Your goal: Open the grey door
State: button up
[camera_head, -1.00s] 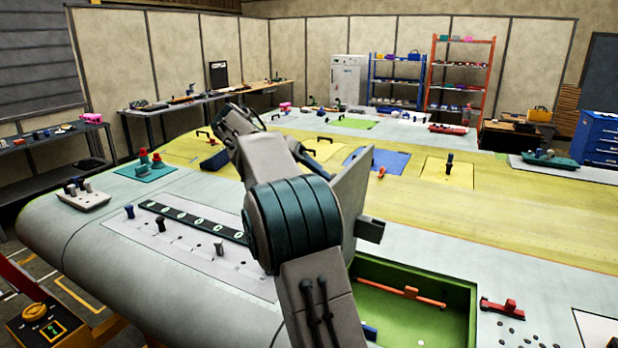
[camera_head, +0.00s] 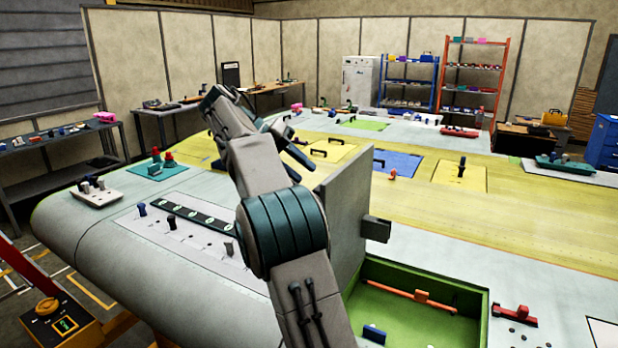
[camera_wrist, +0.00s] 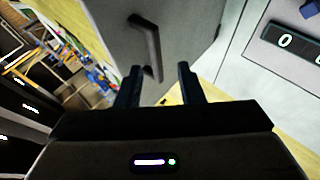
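The grey door (camera_head: 346,222) stands steeply raised at the left edge of a green-lined bay (camera_head: 413,327) in the head view. A dark block (camera_head: 376,229) sticks out from its right side. In the wrist view the door (camera_wrist: 185,38) fills the upper middle, with a dark bar handle (camera_wrist: 147,46) on its face. My gripper (camera_wrist: 160,72) is open, its two dark fingers apart and nothing seen between them. The handle lies just beyond the fingertips; I cannot tell whether they touch it. In the head view my arm hides part of the door's left side.
The green bay holds an orange bar (camera_head: 410,294) and a blue piece (camera_head: 374,334). A red part (camera_head: 514,313) lies right of it. A black marked strip (camera_head: 195,219) and small knobs are left of my arm. The yellow surface (camera_head: 430,215) behind is mostly open.

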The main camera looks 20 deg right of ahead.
jog(key=shift+w+a+r, duration=0.15)
jog(key=shift+a+r, duration=0.25)
jog(key=shift+r, duration=0.25)
